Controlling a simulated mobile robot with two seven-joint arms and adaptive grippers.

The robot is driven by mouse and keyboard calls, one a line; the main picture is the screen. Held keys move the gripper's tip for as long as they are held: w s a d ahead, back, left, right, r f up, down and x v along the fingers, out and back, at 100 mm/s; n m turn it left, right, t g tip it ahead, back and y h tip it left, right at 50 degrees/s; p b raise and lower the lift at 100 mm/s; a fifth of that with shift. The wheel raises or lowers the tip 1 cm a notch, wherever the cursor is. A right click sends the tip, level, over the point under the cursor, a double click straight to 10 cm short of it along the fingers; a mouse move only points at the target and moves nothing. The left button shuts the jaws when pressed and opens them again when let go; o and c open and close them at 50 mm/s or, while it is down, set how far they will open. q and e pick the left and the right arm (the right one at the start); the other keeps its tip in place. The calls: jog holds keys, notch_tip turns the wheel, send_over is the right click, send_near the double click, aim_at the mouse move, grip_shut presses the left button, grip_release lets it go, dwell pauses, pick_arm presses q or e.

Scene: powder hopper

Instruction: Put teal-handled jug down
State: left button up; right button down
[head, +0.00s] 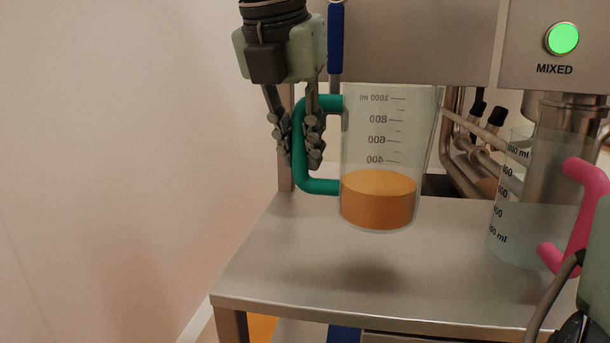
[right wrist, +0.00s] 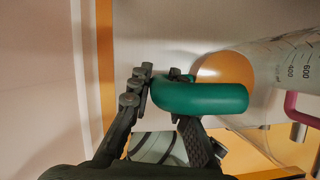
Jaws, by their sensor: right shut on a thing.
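The teal-handled jug (head: 378,202) is clear with printed marks and holds orange contents in its lower part. It is upright, and its base appears above the steel shelf (head: 290,265), with a soft shadow on the shelf below. My right gripper (head: 298,150) is shut on the upright part of the teal handle, left of the jug body. In the right wrist view, the teal handle (right wrist: 205,97) lies between the fingers (right wrist: 160,100), with the orange contents behind it. My left gripper cannot be made out.
A second clear jug (head: 517,235) with a pink handle (head: 583,215) stands at the right under a metal spout. Pipes (head: 470,140) run behind. A green lamp (head: 562,39) marked MIXED is lit. The shelf's front left is bare. A part of my body fills the lower right corner.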

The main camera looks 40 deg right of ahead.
jog(key=x, duration=0.4)
jog(key=shift+w+f, duration=0.15)
jog(key=shift+f, duration=0.5)
pick_arm(q)
jog(key=shift+w+d+f, duration=0.1)
jog(key=shift+w+f, duration=0.25)
jog(key=shift+f, duration=0.15)
jog(key=shift+s+f, duration=0.1)
